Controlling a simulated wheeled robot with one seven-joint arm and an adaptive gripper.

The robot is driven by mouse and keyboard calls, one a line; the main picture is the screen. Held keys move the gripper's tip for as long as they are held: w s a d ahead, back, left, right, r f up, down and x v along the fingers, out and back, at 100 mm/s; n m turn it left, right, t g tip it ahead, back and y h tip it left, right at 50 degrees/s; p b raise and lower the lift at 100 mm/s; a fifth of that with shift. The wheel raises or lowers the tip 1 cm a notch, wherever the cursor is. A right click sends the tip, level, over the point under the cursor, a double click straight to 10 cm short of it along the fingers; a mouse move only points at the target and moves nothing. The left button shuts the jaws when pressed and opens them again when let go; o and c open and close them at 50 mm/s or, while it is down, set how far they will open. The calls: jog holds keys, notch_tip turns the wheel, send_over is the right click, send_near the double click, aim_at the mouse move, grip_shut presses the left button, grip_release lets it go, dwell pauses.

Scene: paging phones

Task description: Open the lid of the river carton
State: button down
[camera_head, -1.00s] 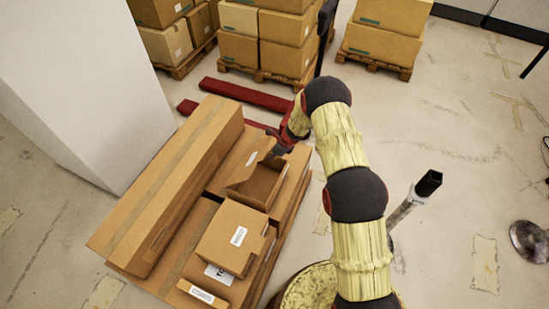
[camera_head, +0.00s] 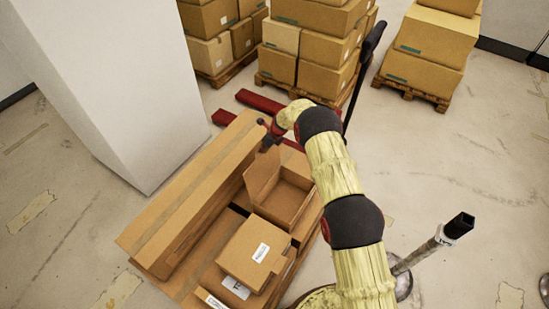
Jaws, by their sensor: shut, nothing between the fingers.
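An open carton (camera_head: 284,203) sits on the cardboard-covered stack, its hollow inside showing and a panel standing up at its left. A closed carton (camera_head: 243,248) with a white label sits nearer to me; its print is too small to read, so I cannot tell which carton is the river one. My gripper (camera_head: 267,136) is shut and empty, just beyond the far left of the open carton, near the long box. Whether its fingers touch the raised panel cannot be made out.
A long taped box (camera_head: 190,190) lies along the left of the stack. A white pillar (camera_head: 115,85) stands left. Red pallet-jack forks (camera_head: 272,103) lie beyond. Stacked boxes on pallets (camera_head: 312,50) fill the back. A grey post (camera_head: 425,250) stands at the right; the floor there is mostly clear.

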jog(key=w+a+f+b, duration=0.1)
jog(key=w+a+b, duration=0.2)
jog(key=a, duration=0.3)
jog(key=shift+w, duration=0.7)
